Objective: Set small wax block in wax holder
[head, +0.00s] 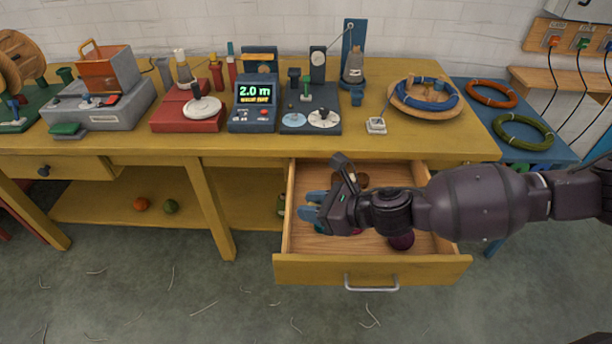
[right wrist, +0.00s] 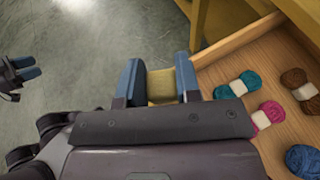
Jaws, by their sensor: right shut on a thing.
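My right gripper (head: 313,205) is over the left part of the open drawer, its blue fingers pointing left. In the right wrist view the gripper (right wrist: 160,84) is shut on a small yellowish wax block (right wrist: 161,87), held between both fingers. The block cannot be made out in the head view. A small pale square piece (head: 376,125) on the bench top, near the front edge above the drawer, may be the wax holder; I cannot tell for sure. My left gripper (right wrist: 24,69) shows only at the left edge of the right wrist view, too small to judge.
The open drawer (head: 372,269) holds several wool skeins, including teal (right wrist: 238,86), pink (right wrist: 268,116) and brown (right wrist: 300,83) ones. The yellow bench (head: 432,139) carries a meter (head: 252,104), a round wooden tray (head: 425,95) and winding devices. Bench top around the pale piece is clear.

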